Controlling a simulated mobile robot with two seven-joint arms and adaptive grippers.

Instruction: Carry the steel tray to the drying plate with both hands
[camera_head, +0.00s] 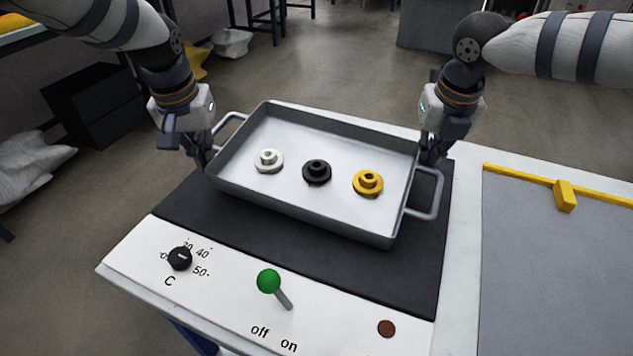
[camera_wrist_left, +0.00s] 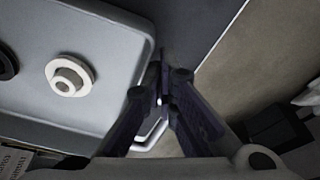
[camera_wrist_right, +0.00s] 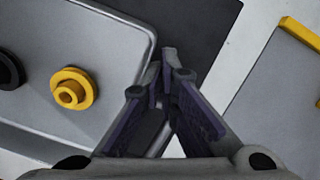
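The grey steel tray (camera_head: 300,207) is over the black drying plate (camera_head: 190,210), turned a little askew to it. I cannot tell whether its base touches the plate. A white (camera_head: 268,161), a black (camera_head: 317,172) and a yellow flanged part (camera_head: 368,183) stand upright inside it. My left gripper (camera_head: 201,158) is at the tray's left handle; in the left wrist view its fingers (camera_wrist_left: 164,92) close around the handle bar. My right gripper (camera_head: 430,157) is at the back of the right handle; its fingers (camera_wrist_right: 166,78) are close together on it, partly hiding the handle.
The plate's white front panel has a black dial (camera_head: 180,258), a green-knobbed lever (camera_head: 269,281) near "off/on" marks and a brown button (camera_head: 386,328). On the right is a grey surface (camera_head: 560,270) with a yellow edge strip and yellow block (camera_head: 565,196).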

